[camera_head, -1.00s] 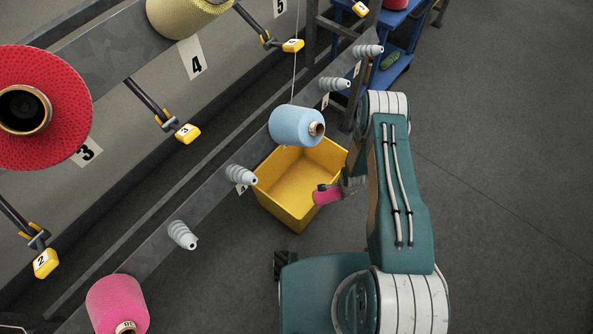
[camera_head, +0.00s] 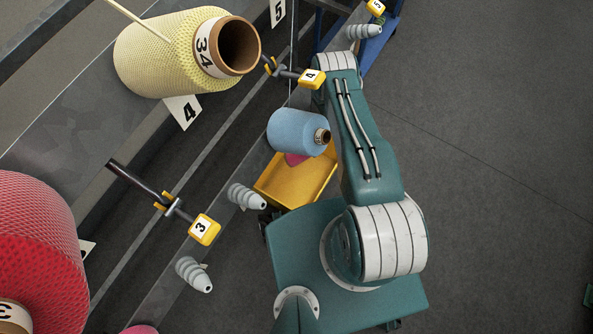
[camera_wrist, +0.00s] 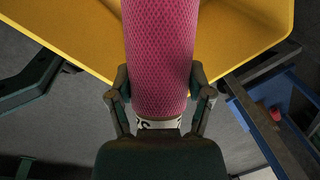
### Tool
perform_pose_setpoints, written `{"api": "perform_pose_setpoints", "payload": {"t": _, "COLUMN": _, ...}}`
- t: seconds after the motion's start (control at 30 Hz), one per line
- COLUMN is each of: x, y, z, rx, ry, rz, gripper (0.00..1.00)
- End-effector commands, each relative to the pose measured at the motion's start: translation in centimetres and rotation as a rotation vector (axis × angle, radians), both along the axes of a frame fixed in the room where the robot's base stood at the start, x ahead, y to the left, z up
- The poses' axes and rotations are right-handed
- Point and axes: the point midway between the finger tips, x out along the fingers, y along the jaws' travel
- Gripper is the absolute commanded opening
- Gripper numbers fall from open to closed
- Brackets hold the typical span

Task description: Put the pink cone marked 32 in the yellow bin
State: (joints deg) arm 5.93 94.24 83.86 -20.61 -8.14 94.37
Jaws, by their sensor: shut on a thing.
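My gripper (camera_wrist: 160,80) is shut on a pink cone (camera_wrist: 160,45) in the wrist view, one finger on each side of it. The cone's white label band is at the end near my palm, and its number is only partly visible. The yellow bin (camera_wrist: 70,28) lies beyond the cone, with its edges spreading to both sides. In the head view the bin (camera_head: 311,188) stands left of my arm. A bit of the pink cone (camera_head: 295,159) shows over the bin, mostly hidden by a blue cone. My gripper is hidden there.
The blue cone (camera_head: 297,133) on the rail hangs in front of the bin. A yellow cone marked 34 (camera_head: 165,55) and a large red cone (camera_head: 40,240) are at left. Empty grey holders (camera_head: 245,197) line the rail. Open floor (camera_head: 490,170) lies at right.

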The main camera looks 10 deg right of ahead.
Motion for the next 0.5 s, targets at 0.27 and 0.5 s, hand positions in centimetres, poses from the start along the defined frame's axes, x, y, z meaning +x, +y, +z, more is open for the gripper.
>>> {"api": "perform_pose_setpoints", "payload": {"t": 0.27, "x": 0.09, "y": 0.08, "z": -1.13, "rx": -0.002, "ry": -0.001, "rz": 0.001, "gripper": 0.06}}
{"api": "perform_pose_setpoints", "payload": {"t": 0.5, "x": 0.07, "y": 0.08, "z": -1.12, "rx": -0.002, "ry": 0.000, "rz": 0.001, "gripper": 0.93}}
